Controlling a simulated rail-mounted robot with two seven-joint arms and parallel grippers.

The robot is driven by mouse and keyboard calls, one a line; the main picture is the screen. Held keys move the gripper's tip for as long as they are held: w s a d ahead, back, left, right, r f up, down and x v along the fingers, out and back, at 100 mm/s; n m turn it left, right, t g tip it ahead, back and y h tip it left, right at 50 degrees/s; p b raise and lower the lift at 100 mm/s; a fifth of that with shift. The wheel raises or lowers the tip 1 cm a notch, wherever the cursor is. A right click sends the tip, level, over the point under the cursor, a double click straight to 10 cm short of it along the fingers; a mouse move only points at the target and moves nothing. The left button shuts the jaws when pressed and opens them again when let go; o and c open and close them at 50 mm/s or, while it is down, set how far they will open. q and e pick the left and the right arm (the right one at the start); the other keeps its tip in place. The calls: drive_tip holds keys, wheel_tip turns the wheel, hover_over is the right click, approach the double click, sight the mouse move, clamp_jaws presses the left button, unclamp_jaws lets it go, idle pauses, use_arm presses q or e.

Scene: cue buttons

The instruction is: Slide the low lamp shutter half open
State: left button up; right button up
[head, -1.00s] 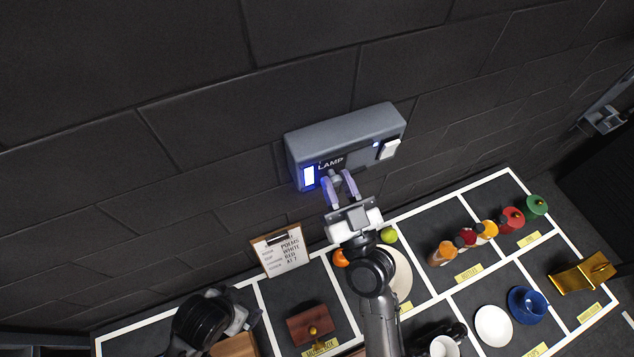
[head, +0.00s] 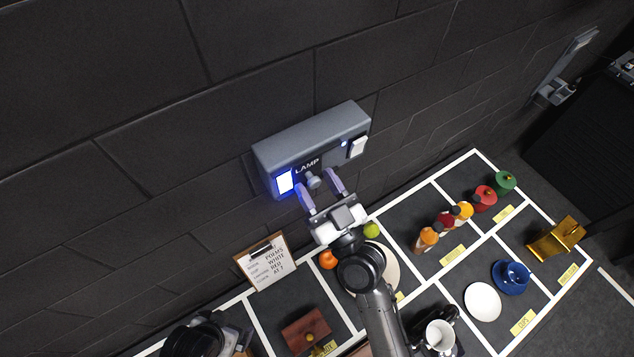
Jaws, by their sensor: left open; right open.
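The lamp box (head: 312,142) is a grey case on the dark wall, labelled LAMP. Its bright blue-white window (head: 284,182) shows at the left end of the front. A grey knob (head: 313,180) stands out just right of the window, below the label; the shutter's own edges are hard to make out. My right gripper (head: 320,187) is open in front of the box, its fingertips either side of the knob in the picture. I cannot tell whether they touch it. My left gripper (head: 236,338) is at the bottom left, mostly hidden behind its black wrist, its fingers not clear.
A white switch (head: 358,147) and small blue light are at the box's right end. Below are a clipboard (head: 266,262), an orange (head: 328,259), a green fruit (head: 371,230), a plate and several bottles in white-lined bays. The wall around the box is clear.

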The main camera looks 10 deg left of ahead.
drive_tip(key=b+v, duration=0.4)
drive_tip(key=v, duration=0.9)
drive_tip(key=shift+s+d, duration=0.2)
drive_tip(key=shift+s, duration=0.05)
drive_tip(key=shift+f, duration=0.15)
